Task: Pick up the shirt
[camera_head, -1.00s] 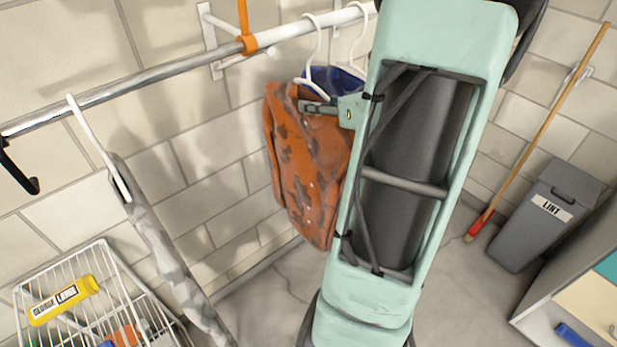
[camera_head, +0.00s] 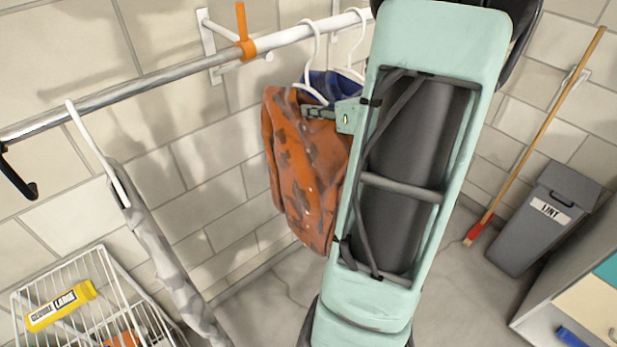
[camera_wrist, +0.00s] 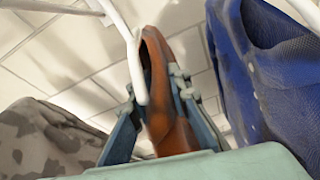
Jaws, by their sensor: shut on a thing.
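An orange shirt (camera_head: 300,165) with dark patches hangs on a white hanger (camera_head: 310,60) from the rail. My gripper (camera_head: 320,112) is at its upper right side, just below the hanger. In the wrist view the two fingers of my gripper (camera_wrist: 158,95) are on either side of the orange shirt (camera_wrist: 170,120), shut on its upper part. The shirt's right edge is hidden behind my arm in the head view. The white hanger also shows in the wrist view (camera_wrist: 135,65), close beside the shirt, with its hook out of sight.
A blue shirt (camera_head: 338,84) hangs just behind the orange one. A grey patterned garment (camera_head: 165,255) hangs at the left. The rail (camera_head: 150,83) carries an orange clip (camera_head: 246,46). A wire basket (camera_head: 120,300), a broom (camera_head: 545,130) and a grey bin (camera_head: 545,220) stand around.

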